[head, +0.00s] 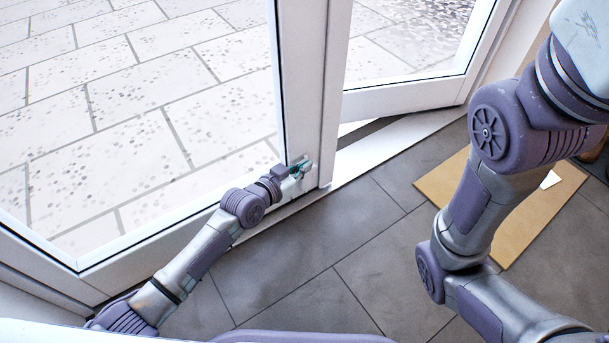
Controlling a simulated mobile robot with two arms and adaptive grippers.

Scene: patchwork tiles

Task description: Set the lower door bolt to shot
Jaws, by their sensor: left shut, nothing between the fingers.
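The lower door bolt (303,164) is a small metal fitting low on the white door's edge, mostly covered by my left gripper. My left gripper (296,169) is shut and is at the bolt; I cannot tell whether it touches. The bolt's position, shot or drawn, cannot be made out. The white-framed glass door (307,90) stands beside a second glazed leaf (405,97) that is angled away from it. My right arm crosses the right side of the view, and its gripper is not in view.
A tan board or mat (545,205) lies on the dark grey tiled floor (300,275) at the right, partly behind my right arm. A pale sill (390,143) runs under the doors. Pale paving (130,110) shows through the glass. The floor in the middle is clear.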

